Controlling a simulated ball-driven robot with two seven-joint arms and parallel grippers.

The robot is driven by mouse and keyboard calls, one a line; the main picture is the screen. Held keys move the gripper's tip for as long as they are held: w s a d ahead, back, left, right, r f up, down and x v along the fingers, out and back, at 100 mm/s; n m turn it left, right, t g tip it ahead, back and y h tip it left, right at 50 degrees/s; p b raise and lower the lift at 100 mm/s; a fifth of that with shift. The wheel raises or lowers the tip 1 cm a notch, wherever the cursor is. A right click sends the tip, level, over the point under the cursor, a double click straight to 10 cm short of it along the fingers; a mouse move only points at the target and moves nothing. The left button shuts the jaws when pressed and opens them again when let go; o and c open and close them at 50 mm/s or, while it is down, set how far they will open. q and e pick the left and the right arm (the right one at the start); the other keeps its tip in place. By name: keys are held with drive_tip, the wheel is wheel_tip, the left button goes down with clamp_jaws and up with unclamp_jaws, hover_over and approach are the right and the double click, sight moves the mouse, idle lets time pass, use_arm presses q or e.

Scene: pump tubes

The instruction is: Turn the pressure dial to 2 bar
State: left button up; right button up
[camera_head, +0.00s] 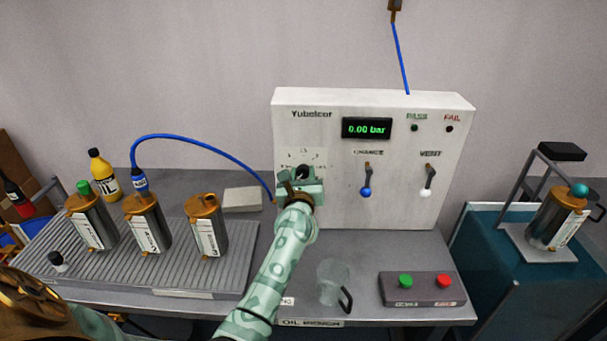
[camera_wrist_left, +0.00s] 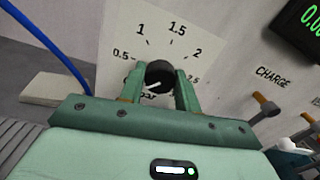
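The pressure dial's black knob (camera_wrist_left: 159,74) is on the white panel, with scale marks 0.5, 1, 1.5, 2 and 2.5 around it in the left wrist view. A white pointer mark on the knob faces the lower left, near the low end of the scale. My left gripper (camera_wrist_left: 160,84) has one finger on each side of the knob and appears shut on it. In the head view the gripper (camera_head: 300,180) covers most of the dial. The green display (camera_head: 367,129) reads 0.00 bar. My right gripper is not in view.
The blue charge lever (camera_head: 366,190) and white vent lever (camera_head: 427,190) are right of the dial. A clear jug (camera_head: 333,282) and a button box (camera_head: 422,288) stand on the bench. Several pump tubes (camera_head: 147,222) stand at left, one with a blue hose (camera_head: 205,139).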

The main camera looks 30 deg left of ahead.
use_arm(q)
drive_tip(key=c, duration=0.4)
